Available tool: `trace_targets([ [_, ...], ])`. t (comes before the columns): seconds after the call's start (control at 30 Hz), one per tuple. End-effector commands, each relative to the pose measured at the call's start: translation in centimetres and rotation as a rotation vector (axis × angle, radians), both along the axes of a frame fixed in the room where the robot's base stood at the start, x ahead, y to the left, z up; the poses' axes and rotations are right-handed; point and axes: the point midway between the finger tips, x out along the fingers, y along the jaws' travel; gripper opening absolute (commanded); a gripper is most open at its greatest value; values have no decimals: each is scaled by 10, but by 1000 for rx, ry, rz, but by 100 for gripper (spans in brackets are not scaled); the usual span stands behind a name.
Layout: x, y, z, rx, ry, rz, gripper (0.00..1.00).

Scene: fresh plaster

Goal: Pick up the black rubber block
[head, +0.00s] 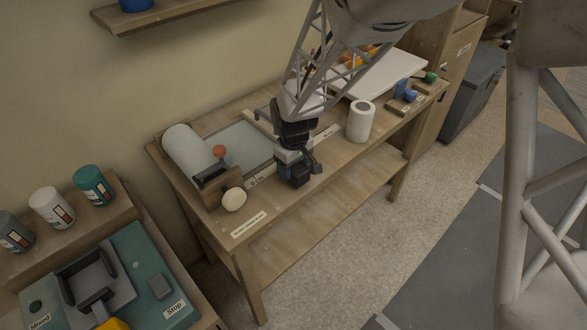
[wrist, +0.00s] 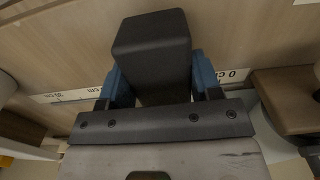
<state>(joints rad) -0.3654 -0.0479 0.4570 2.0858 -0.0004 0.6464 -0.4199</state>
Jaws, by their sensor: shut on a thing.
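The black rubber block (wrist: 152,42) is a dark box with rounded edges, in the upper middle of the wrist view. My gripper (wrist: 160,82) has its two blue-padded fingers against the block's left and right sides, shut on it. In the head view my gripper (head: 294,172) is over the front part of the wooden bench, left of a white roll. There the block is dark and hard to tell apart from the fingers. I cannot tell whether the block touches the bench top. Its lower part is hidden by my gripper in the wrist view.
The bench (head: 225,223) carries a scale strip (head: 262,178), a large white roll (head: 187,150) and a cream knob (head: 234,199) at left. The upright white roll (head: 361,121) stands close on the right. Small coloured items and a white board (head: 400,68) are farther right.

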Motion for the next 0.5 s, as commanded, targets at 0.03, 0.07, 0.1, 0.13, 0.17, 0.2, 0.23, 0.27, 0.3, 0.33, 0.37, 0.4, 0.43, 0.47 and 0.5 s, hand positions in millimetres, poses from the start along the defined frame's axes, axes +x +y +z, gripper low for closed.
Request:
trace_targets([
  [0.03, 1, 0, 5, 1, -3, 0, 29],
  [0.07, 1, 0, 8, 1, -3, 0, 29],
  [0.1, 1, 0, 13, 1, -3, 0, 29],
  [0.13, 1, 0, 17, 1, -2, 0, 29],
  [0.17, 1, 0, 21, 1, -3, 0, 29],
  [0.2, 1, 0, 28, 2, -4, 0, 29],
  [0.23, -4, -2, 26, 1, -1, 0, 29],
  [0.27, -8, -3, 26, 1, -1, 0, 29],
  [0.3, -13, -5, 26, 0, 0, 0, 29],
  [0.33, -16, -6, 26, 1, -1, 0, 29],
  [0.37, -20, -7, 27, 1, -1, 0, 29],
  [0.4, -25, -9, 27, 1, -1, 0, 29],
  [0.43, -30, -11, 28, 1, -1, 0, 29],
  [0.47, -34, -12, 28, 1, -1, 0, 29],
  [0.5, -39, -15, 29, 1, -1, 0, 29],
])
